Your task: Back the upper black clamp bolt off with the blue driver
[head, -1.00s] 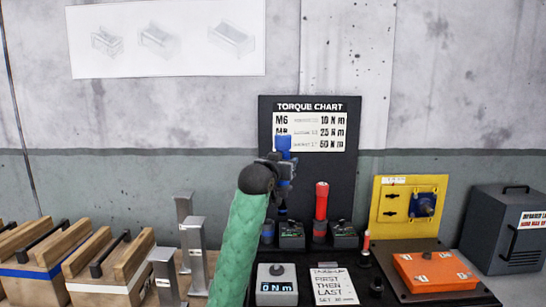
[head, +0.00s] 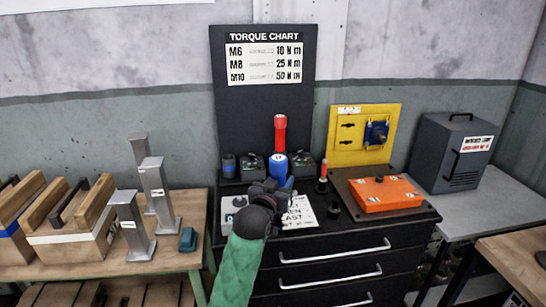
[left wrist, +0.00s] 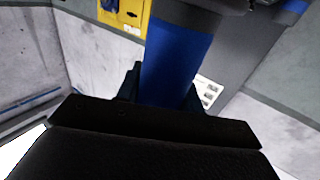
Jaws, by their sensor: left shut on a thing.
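The blue driver (head: 279,166) is held by my left gripper (head: 270,188), over the dark cabinet top. In the left wrist view the blue handle (left wrist: 178,62) stands between the dark jaws, which are shut on it. Its tip is hidden. A yellow panel (head: 347,158) stands upright at the back right, with the upper black clamp bolt (head: 347,125) above a similar black one (head: 346,142). The panel also shows at the top of the left wrist view (left wrist: 122,12). The driver is left of the panel and apart from it. My right gripper is out of view.
A red-handled driver (head: 280,135) stands behind the blue one. An orange box (head: 388,193) lies in front of the yellow panel. A small red-tipped post (head: 323,176) stands between driver and panel. Grey metal posts (head: 158,195) stand left, a dark cabinet box (head: 452,150) right.

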